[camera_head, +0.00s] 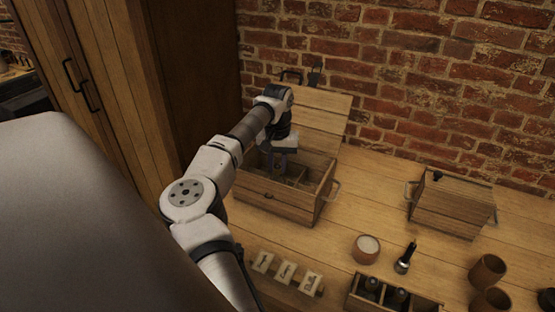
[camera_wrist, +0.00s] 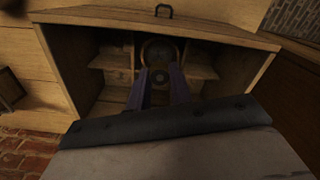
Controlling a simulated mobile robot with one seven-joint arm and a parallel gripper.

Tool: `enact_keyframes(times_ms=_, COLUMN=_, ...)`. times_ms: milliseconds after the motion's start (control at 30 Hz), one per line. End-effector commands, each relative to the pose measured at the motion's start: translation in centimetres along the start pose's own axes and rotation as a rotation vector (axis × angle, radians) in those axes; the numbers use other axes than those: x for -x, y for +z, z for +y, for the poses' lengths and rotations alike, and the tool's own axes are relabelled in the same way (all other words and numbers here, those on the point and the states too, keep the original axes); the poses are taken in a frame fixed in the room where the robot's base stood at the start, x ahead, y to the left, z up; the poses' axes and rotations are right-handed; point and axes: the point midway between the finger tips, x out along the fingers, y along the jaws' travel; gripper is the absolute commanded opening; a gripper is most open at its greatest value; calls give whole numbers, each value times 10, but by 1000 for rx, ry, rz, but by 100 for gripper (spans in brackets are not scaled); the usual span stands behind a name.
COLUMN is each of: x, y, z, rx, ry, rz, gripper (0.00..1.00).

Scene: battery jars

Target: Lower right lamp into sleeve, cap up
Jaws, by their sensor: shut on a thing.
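My gripper (camera_head: 279,163) is inside the open wooden chest (camera_head: 275,205), reaching down among its compartments. In the wrist view my gripper's two fingers (camera_wrist: 160,86) close on a dark round-ended thing (camera_wrist: 160,52), which looks like a lamp seen end-on. I cannot tell whether it is the right lamp, which end is its cap, or whether it touches the chest's floor. The chest's inner dividers (camera_wrist: 112,63) stand to both sides of it. I cannot make out a sleeve for certain. A black torch-like lamp (camera_head: 405,259) lies on the bench to the right.
The chest's raised lid (camera_head: 312,108) stands behind my arm. A closed wooden box (camera_head: 452,205), a round pale-topped pot (camera_head: 366,248), brown cups (camera_head: 487,270), a rack of white tags (camera_head: 285,271) and a tray of dark cylinders (camera_head: 392,296) stand on the bench.

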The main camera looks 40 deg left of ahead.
Motion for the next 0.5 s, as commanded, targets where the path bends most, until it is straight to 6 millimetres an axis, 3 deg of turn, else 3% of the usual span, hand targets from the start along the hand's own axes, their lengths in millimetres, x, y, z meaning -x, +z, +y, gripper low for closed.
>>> enact_keyframes(times_ms=500, x=-8, y=0, z=0, rx=0, ry=0, rz=0, gripper=2)
